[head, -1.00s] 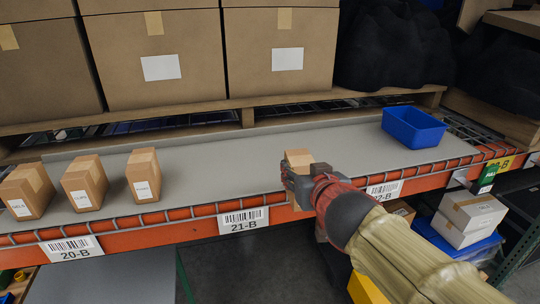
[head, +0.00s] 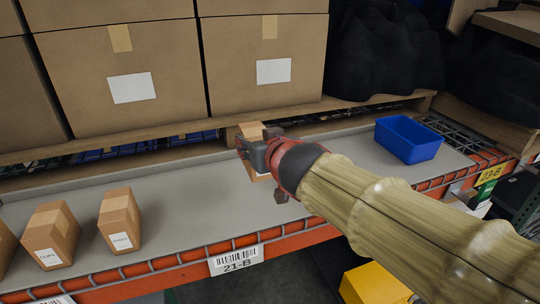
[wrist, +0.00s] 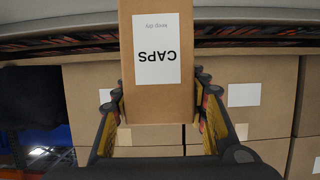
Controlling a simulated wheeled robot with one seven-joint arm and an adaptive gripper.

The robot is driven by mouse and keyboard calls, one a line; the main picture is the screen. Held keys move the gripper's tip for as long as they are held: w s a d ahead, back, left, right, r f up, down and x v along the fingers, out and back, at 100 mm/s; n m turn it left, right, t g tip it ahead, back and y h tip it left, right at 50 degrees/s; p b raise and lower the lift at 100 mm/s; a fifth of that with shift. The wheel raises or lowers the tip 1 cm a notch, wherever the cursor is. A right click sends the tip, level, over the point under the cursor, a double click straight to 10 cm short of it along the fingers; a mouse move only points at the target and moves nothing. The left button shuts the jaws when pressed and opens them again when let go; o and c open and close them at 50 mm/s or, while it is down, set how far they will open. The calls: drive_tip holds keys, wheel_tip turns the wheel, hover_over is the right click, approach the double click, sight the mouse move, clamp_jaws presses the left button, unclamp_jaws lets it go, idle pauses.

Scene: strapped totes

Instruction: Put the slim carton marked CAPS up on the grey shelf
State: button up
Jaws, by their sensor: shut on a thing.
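The slim brown carton marked CAPS (wrist: 158,98) is between the two fingers of my gripper (wrist: 160,108) in the wrist view. Its white label reads upside down there. In the head view my gripper (head: 262,152) is shut on the carton (head: 251,131), which is partly hidden by the fingers. The carton is over the grey shelf (head: 190,195), towards its back, and looks roughly upright. I cannot tell whether its base touches the shelf surface.
Similar labelled cartons (head: 50,235) (head: 120,220) stand on the shelf at left. A blue bin (head: 410,140) stands at right. Large boxes (head: 265,50) on a pallet are behind. An orange beam (head: 290,241) runs along the front. The shelf between cartons and gripper is clear.

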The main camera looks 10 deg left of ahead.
drive_tip(key=shift+w+d+f+b, duration=0.4)
drive_tip(key=shift+w+f+b, duration=0.55)
drive_tip(key=shift+f, duration=0.65)
drive_tip(key=shift+w+d+f+b, duration=0.45)
drive_tip(key=shift+w+f+b, duration=0.2)
drive_tip(key=shift+w+f, duration=0.75)
drive_tip(key=shift+w+d+f+b, duration=0.4)
drive_tip(key=shift+w+f+b, duration=0.4)
drive_tip(key=shift+f, duration=1.05)
drive_tip(key=shift+f, duration=0.15)
drive_tip(key=o, duration=1.4)
drive_tip(key=shift+c, duration=0.2)
drive_tip(key=shift+o, duration=0.3)
